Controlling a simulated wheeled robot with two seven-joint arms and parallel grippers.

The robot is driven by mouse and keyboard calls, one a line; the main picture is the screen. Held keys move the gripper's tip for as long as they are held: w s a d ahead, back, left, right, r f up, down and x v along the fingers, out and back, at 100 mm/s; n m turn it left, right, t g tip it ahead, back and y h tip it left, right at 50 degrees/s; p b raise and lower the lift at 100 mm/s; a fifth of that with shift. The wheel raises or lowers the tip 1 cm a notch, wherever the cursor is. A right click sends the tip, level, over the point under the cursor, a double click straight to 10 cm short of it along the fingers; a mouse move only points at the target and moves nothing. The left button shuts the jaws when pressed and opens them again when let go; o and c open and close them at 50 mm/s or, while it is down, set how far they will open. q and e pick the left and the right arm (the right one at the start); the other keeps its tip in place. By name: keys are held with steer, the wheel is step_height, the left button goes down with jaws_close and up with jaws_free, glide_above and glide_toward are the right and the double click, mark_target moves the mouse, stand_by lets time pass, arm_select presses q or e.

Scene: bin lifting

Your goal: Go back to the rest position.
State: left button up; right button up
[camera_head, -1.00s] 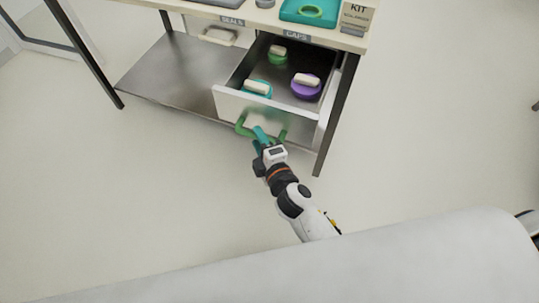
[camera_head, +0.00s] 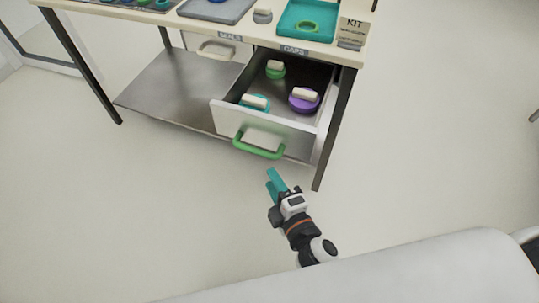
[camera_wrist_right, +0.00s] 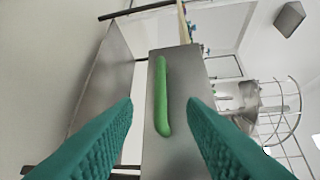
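My right gripper (camera_head: 271,180) has teal fingers and is just in front of and below the open drawer, apart from its green handle (camera_head: 259,152). In the right wrist view the two fingers (camera_wrist_right: 161,104) are spread with nothing between them. The green handle (camera_wrist_right: 161,97) shows ahead of them on the drawer's front panel. My left gripper is not in view.
The drawer (camera_head: 220,113) under the "CAPS" label stands pulled out, with teal, purple (camera_head: 304,100) and green (camera_head: 275,70) caps inside. The workbench top (camera_head: 165,15) carries trays. A metal lower shelf (camera_head: 170,88) is at left. The floor around my gripper is clear.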

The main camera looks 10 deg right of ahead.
steer(key=s+d+f+m+g+h+p, duration=0.1)
steer(key=s+d+f+m+g+p, duration=0.15)
steer(key=f, duration=0.65)
steer(key=s+d+f+m+g+p, duration=0.1)
steer(key=s+f+m+g, duration=0.25)
steer(key=f, duration=0.55)
steer(key=s+d+f+m+g+h+p, duration=0.15)
steer(key=s+f, duration=0.25)
steer(key=f, duration=0.6)
steer(key=s+d+f+m+g+p, duration=0.1)
steer(key=s+d+f+m+g, duration=0.2)
steer(key=s, duration=0.7)
steer(key=s+d+f+m+g+p, duration=0.1)
steer(key=s+d+f+m+g, duration=0.3)
steer(key=s, duration=0.6)
step_height(320, 180, down, 4)
steer(key=shift+s+d+r+m+h, duration=0.15)
steer(key=shift+s+d+m+h, duration=0.2)
steer(key=shift+d+m, duration=0.7)
